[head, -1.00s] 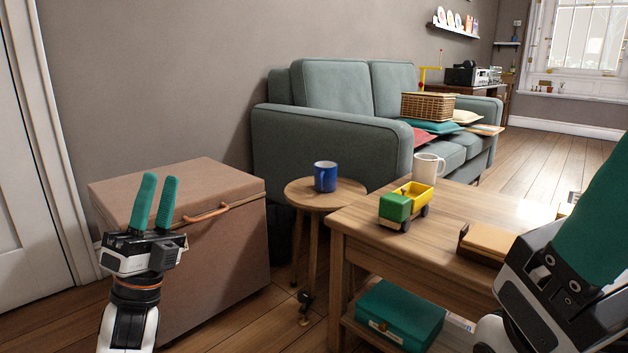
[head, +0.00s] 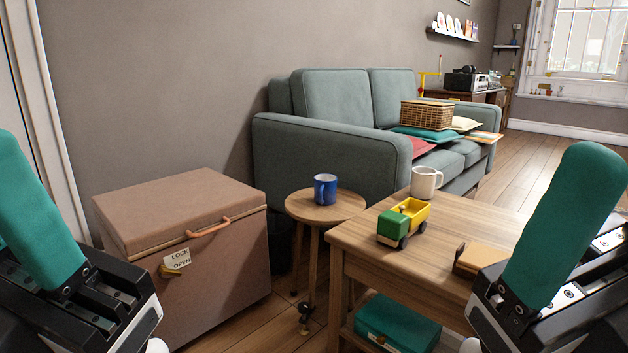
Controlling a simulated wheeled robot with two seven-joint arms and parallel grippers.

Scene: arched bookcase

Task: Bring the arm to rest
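My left gripper (head: 38,215) is close to the camera at the left edge, its teal finger pointing up. Only a sliver of a second finger shows at the frame edge, so its opening cannot be judged. My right gripper (head: 565,225) is close at the right edge, also pointing up. One teal finger shows; the other is hidden or out of frame. Nothing is seen held in either gripper.
A brown chest (head: 215,260) with a LOCK/OPEN label stands at left. A stool (head: 335,214) holds a blue mug (head: 325,189). A wooden table (head: 470,215) holds a white mug (head: 425,183), a toy truck (head: 404,222) and a brown box (head: 478,258). A sofa (head: 335,150) stands behind.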

